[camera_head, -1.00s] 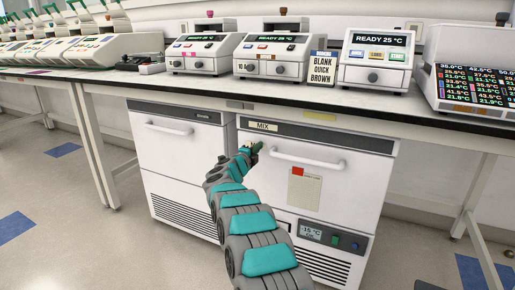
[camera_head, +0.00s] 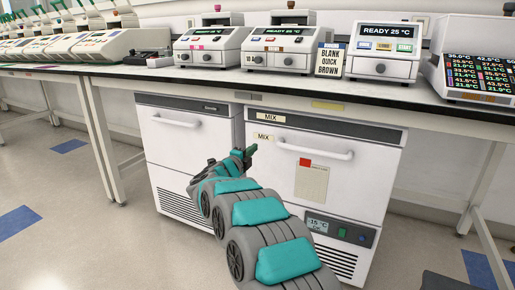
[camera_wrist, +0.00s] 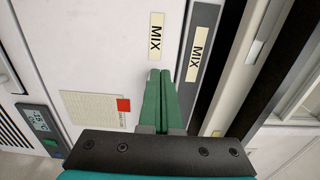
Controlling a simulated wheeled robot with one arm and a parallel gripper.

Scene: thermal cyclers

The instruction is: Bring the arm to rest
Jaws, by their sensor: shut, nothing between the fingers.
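My gripper (camera_head: 246,152) is in front of the right under-bench unit (camera_head: 370,180), near the upper left of its door. Its green fingers (camera_wrist: 161,92) are together in the wrist view, with nothing between them. A cream MIX label (camera_head: 270,117) sits on the unit's dark top strip. A second MIX label (camera_head: 263,137) is on the white door just below it. In the wrist view, the door label (camera_wrist: 156,36) and strip label (camera_wrist: 197,54) lie beyond the fingertips. The gripper appears clear of both. My arm reaches up from the lower right of the head view.
A door handle (camera_head: 315,152) and a paper with a red tag (camera_head: 311,182) are right of my gripper. A second white unit (camera_head: 190,150) stands left. Open floor lies left.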

